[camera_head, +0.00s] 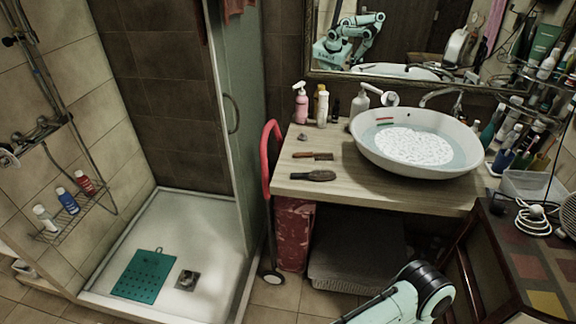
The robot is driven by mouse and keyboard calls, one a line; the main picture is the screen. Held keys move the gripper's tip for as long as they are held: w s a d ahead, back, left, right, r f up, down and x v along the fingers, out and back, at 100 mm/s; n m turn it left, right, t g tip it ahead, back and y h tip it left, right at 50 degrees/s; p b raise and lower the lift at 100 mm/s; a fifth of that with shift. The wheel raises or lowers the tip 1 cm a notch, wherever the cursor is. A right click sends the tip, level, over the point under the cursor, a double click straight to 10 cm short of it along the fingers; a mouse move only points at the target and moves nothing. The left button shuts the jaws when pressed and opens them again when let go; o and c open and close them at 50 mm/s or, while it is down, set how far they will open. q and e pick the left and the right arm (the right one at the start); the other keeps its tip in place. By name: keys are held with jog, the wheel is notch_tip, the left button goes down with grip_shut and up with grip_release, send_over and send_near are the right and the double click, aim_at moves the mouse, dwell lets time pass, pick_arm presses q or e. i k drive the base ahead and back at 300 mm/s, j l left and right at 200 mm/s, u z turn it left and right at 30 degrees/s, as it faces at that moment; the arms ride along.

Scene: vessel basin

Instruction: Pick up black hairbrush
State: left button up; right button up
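The black hairbrush (313,176) lies flat near the front edge of the wooden counter (350,192), to the left of the basin. Its wider dark head is to the right and its narrower handle points left. Neither of my grippers shows directly; only a pale arm link of mine with a black joint is at the bottom centre-right, well below the counter. Nothing touches the hairbrush.
A brown comb (318,156) and a small dark item (302,137) lie behind the brush. A pink bottle (301,104) and other bottles stand at the back. The white basin (372,150) fills the right side. A red handle (268,165) rises left of the counter.

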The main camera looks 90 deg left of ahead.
aim_at(324, 175)
jog(key=u, duration=2.8)
